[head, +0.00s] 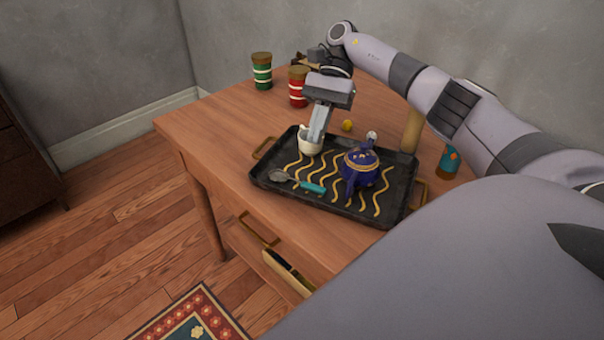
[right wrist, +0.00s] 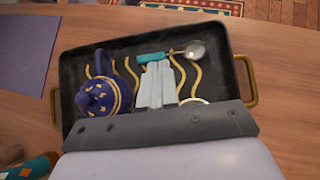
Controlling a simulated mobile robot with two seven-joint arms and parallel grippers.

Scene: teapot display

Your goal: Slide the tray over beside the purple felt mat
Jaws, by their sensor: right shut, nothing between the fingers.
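The black tray (head: 404,178) with gold handles and wavy gold lines lies on the wooden table. It holds a dark blue teapot (head: 360,168), a teal-handled spoon (head: 312,187) and a white cup (head: 308,148). The purple felt mat (right wrist: 24,50) shows only in the right wrist view, left of the tray (right wrist: 70,65) with a strip of bare wood between. My right gripper (head: 316,138) is shut and empty, pointing down over the tray at the cup; contact is unclear. Its fingers (right wrist: 157,75) also show in the right wrist view. My left gripper is not in view.
A green jar (head: 262,72) and a red jar (head: 298,87) stand toward the back. A small yellow ball (head: 347,125) and a teal-labelled jar (head: 449,162) are near the tray. My arm and body hide the table's right part.

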